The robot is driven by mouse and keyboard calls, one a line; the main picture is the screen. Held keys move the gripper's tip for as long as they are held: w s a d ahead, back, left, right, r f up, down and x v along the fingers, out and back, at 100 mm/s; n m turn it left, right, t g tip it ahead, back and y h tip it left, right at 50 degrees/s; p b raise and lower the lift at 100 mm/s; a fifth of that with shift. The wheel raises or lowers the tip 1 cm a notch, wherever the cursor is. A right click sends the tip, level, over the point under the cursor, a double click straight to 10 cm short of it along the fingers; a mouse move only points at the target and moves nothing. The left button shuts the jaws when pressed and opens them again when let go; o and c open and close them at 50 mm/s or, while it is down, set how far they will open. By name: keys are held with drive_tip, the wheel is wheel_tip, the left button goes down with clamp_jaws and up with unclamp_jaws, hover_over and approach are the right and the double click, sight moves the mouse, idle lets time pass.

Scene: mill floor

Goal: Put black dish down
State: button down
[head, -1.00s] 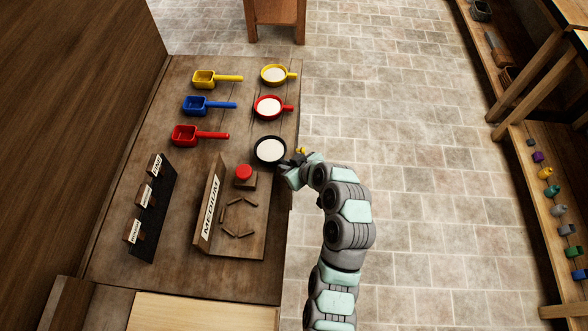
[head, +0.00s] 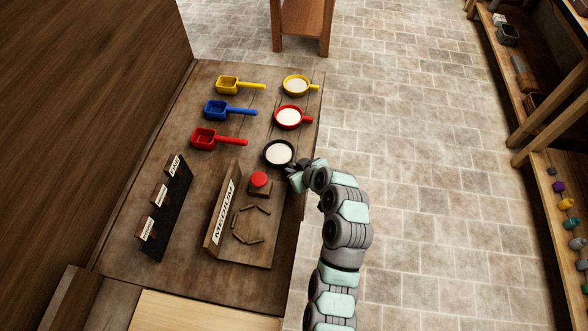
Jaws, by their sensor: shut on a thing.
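The black dish (head: 279,153) is round with a pale white fill and sits at the right side of the wooden table, below the red dish in the picture. My gripper (head: 292,168) is at the dish's lower right side and is shut on it, where its handle would be. The fingers and the handle are small and largely hidden by my wrist. The dish looks level. I cannot tell whether its bottom touches the table top.
A red dish (head: 289,117) and a yellow dish (head: 295,86) stand farther up. Yellow (head: 228,85), blue (head: 216,110) and red (head: 205,138) scoops lie to their left. A red button (head: 260,180) and the upright "MEDIUM" board (head: 223,211) are close below the black dish.

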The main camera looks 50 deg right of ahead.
drive_tip(key=c, duration=1.3)
unclamp_jaws()
drive_tip(key=shift+s+r, duration=0.1)
drive_tip(key=b+v, duration=0.3)
drive_tip(key=v, duration=0.7)
drive_tip(key=shift+s+r, duration=0.2)
drive_tip(key=shift+s, duration=0.1)
